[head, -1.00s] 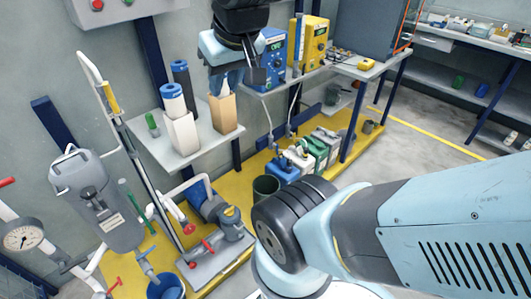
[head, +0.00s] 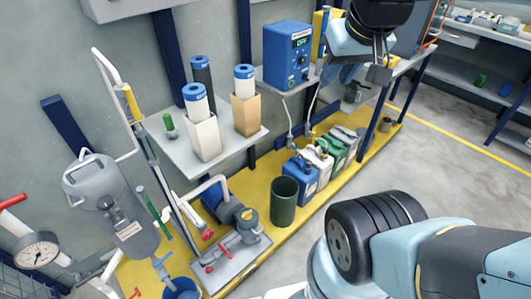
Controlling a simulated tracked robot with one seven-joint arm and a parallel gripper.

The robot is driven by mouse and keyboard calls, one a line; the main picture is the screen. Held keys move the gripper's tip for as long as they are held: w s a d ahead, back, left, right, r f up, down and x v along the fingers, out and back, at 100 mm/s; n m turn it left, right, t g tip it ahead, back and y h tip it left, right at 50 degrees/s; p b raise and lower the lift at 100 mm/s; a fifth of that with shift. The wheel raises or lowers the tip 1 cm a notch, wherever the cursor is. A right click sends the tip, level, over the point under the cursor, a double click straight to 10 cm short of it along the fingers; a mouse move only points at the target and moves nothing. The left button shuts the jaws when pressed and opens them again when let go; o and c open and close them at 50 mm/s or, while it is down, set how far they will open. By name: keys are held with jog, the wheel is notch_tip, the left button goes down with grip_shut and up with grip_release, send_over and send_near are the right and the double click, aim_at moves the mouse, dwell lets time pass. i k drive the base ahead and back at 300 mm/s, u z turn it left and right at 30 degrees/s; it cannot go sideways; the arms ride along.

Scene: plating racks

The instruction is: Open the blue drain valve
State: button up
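A small light-blue valve (head: 161,265) sits low at the left, below the grey tank (head: 112,205) and just above a blue bucket (head: 182,291). It looks like the blue drain valve, but its handle is too small to tell its position. My gripper (head: 380,68) is at the top right, pointing down, far from the valve and touching nothing that I can see. The gap between its fingers is not clear.
Red-handled valves (head: 208,235) and a pump (head: 236,215) stand on the yellow platform (head: 262,248), right of the bucket. A green bin (head: 284,200) and several jugs (head: 300,177) stand farther right. A shelf (head: 165,150) holds filter cartridges. The grey floor (head: 450,165) at right is clear.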

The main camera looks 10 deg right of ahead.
aim_at(157, 264)
jog(key=u, duration=0.1)
jog(key=k, duration=0.85)
jog(key=z, duration=0.35)
jog(key=i, duration=0.9)
jog(key=u, duration=1.8)
